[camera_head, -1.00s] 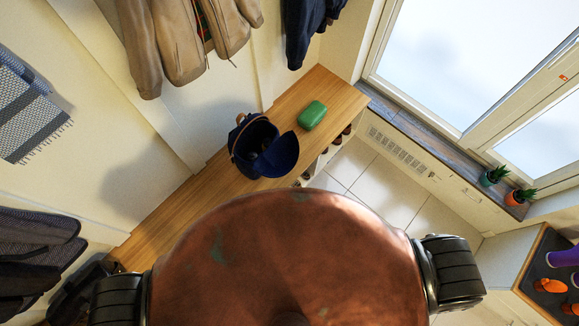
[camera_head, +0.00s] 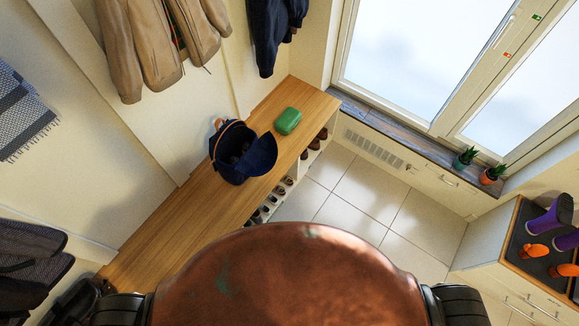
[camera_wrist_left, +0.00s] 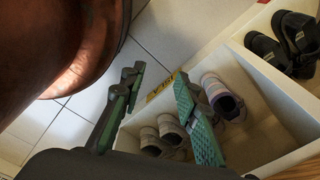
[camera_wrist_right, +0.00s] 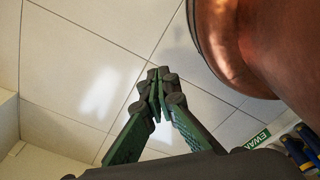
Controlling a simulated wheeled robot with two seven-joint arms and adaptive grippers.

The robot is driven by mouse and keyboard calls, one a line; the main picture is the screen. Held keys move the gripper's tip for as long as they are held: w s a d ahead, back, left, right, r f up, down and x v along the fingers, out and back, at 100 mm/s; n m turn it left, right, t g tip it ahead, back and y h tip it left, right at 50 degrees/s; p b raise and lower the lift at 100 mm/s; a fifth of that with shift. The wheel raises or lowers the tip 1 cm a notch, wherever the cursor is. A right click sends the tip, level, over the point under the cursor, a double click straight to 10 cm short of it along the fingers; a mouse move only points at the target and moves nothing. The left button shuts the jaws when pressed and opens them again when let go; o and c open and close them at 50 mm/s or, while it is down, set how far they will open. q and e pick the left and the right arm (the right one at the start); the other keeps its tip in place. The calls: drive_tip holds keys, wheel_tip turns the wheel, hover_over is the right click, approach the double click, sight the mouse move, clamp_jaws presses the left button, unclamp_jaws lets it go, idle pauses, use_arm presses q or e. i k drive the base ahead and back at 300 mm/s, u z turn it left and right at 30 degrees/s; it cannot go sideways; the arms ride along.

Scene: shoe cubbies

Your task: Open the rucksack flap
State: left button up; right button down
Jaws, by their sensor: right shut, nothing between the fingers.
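A dark navy rucksack (camera_head: 222,167) with a brown handle stands on the wooden bench in the head view. Its flap (camera_head: 262,156) is folded away from the mouth to the right, and the dark inside shows; what lies in it is unclear. Neither gripper shows in the head view. In the left wrist view my left gripper (camera_wrist_left: 157,84) is open and empty, with shoe cubbies behind its fingers. In the right wrist view my right gripper (camera_wrist_right: 156,82) is shut and empty above the tiled floor. Neither wrist view shows the rucksack.
A green case (camera_head: 288,121) lies on the bench (camera_head: 168,211) beyond the rucksack. Shoes (camera_wrist_left: 224,98) fill cubbies under the bench. Jackets (camera_head: 160,45) hang above. Tiled floor (camera_head: 352,212) is clear to the right; a cabinet with boots (camera_head: 548,222) stands at far right.

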sight(262, 157)
drive_tip(key=z, duration=0.7)
drive_tip(key=k, duration=0.7)
drive_tip(key=u, duration=1.2)
drive_tip(key=i, duration=0.5)
